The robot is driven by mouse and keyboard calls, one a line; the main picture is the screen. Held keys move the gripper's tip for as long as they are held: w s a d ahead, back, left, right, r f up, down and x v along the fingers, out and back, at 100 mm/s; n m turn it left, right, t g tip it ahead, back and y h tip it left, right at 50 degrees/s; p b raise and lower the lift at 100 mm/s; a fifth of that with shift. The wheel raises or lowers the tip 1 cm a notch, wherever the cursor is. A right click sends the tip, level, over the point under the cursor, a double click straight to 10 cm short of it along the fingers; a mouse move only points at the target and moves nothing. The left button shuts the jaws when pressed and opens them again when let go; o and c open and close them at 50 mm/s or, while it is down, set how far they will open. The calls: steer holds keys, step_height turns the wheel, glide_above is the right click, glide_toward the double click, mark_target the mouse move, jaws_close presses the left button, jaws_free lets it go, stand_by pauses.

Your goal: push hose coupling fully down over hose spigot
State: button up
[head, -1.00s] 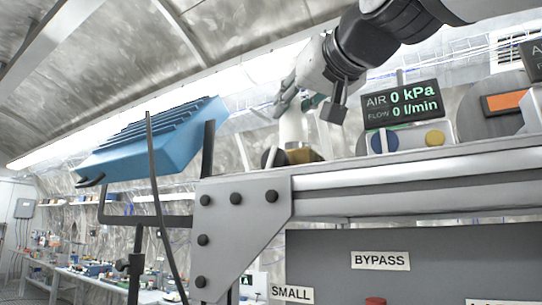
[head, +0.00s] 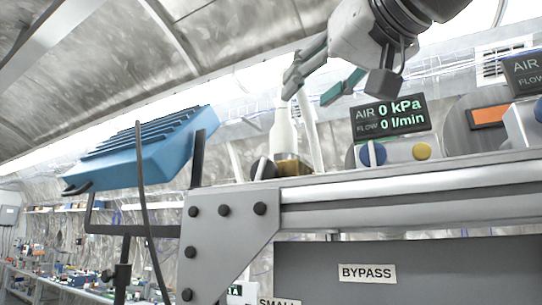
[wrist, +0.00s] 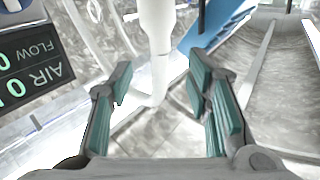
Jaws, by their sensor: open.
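The white hose coupling (head: 283,138) stands upright over a brass-coloured base (head: 291,167) on the bench top. The spigot is hidden, so I cannot tell how far down the coupling sits. A narrower white hose (head: 311,135) shows beside it. My gripper (head: 314,88) is open and empty, above and to the right of the coupling. In the wrist view the coupling (wrist: 156,25) and its narrower upper part lie beyond the gap between my teal-padded fingers (wrist: 158,84). Nothing is between the pads.
An air display (head: 389,117) reads 0 kPa and 0 l/min, close to the right of the coupling, above blue and yellow knobs. A blue ribbed panel (head: 142,150) on a black stand is at left. A grey bracket (head: 228,235) and a rail edge the bench.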

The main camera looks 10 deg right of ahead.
steer(key=shift+v, duration=1.15)
